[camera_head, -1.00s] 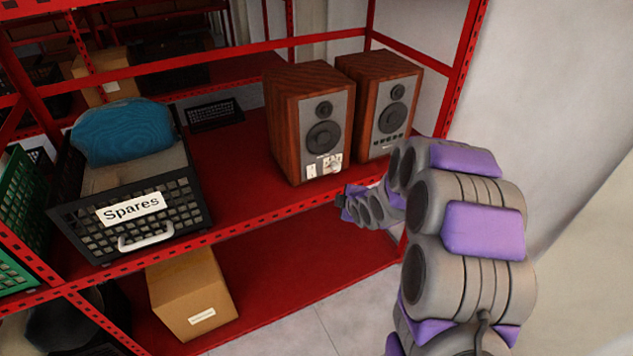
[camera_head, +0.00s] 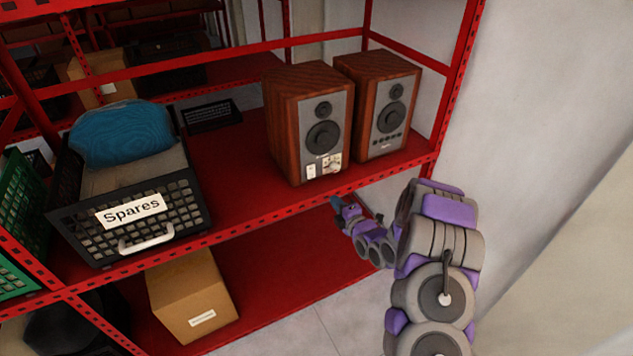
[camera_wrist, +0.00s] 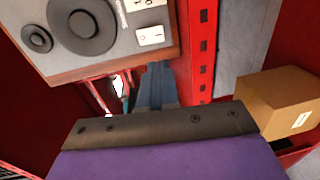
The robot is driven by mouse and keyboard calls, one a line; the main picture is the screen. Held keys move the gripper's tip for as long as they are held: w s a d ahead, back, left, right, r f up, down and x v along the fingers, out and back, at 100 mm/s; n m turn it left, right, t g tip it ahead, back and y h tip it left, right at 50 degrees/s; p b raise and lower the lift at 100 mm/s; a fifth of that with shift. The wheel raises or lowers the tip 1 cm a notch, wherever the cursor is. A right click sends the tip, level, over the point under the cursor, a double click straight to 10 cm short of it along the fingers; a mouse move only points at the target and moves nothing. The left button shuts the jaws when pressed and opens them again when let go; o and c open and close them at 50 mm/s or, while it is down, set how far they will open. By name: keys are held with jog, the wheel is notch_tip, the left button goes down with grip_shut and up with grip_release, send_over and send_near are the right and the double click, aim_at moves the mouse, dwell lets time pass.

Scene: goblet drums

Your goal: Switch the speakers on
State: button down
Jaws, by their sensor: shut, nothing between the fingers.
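Two wooden speakers with grey front panels stand side by side on the red shelf, the left speaker (camera_head: 309,120) and the right speaker (camera_head: 375,105). The left one has a small white rocker switch (camera_head: 311,171) and a knob (camera_head: 331,163) low on its front. My gripper (camera_head: 336,202) is shut and empty, in front of the shelf edge and just below the left speaker. Its fingers (camera_wrist: 156,85) show in the wrist view, apart from the switch.
The red shelf edge (camera_head: 250,223) runs close by my gripper. A black crate labelled Spares (camera_head: 185,205) stands at left, with a green crate (camera_head: 22,215) beside it. A cardboard box (camera_head: 192,295) sits on the lower shelf. A keyboard (camera_head: 212,115) lies at the back.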

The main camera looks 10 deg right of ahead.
aim_at(313, 177)
dwell(0.3)
jog(key=b+x, duration=0.2)
jog(key=x, duration=1.1)
jog(key=shift+s+f+b, duration=0.1)
jog(key=shift+f+b, duration=0.05)
jog(key=shift+b, duration=0.2)
jog(key=shift+w+a, duration=0.2)
jog(key=shift+w, duration=0.35)
jog(key=shift+w, duration=0.15)
jog(key=shift+f, duration=0.1)
